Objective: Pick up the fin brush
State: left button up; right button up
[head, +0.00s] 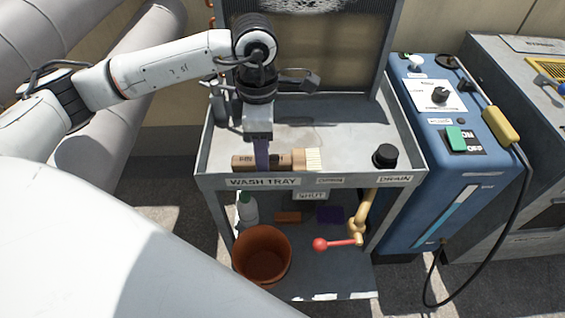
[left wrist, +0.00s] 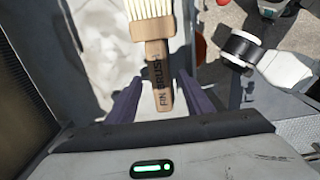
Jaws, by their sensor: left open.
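The fin brush (head: 300,161) lies in the wash tray (head: 214,150), close to its front rim, with its wooden handle to the left and pale bristles to the right. My left gripper (head: 262,158) points down over the handle, with a purple finger showing in front of it. In the left wrist view, the brush (left wrist: 155,68) reads "FIN BRUSH" and its handle lies between the two spread fingers of my left gripper (left wrist: 160,97). A gap shows on each side of the handle.
A black drain plug (head: 385,154) stands at the tray's right. A finned panel (head: 310,60) rises behind the tray. Below are an orange bucket (head: 262,262) and a red-handled valve (head: 335,244). A blue machine (head: 458,180) with a black hose stands close on the right.

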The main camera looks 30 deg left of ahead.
pick_arm(q)
jog(key=shift+f, duration=0.7)
jog(key=shift+r, duration=0.1)
jog(key=c, duration=1.1)
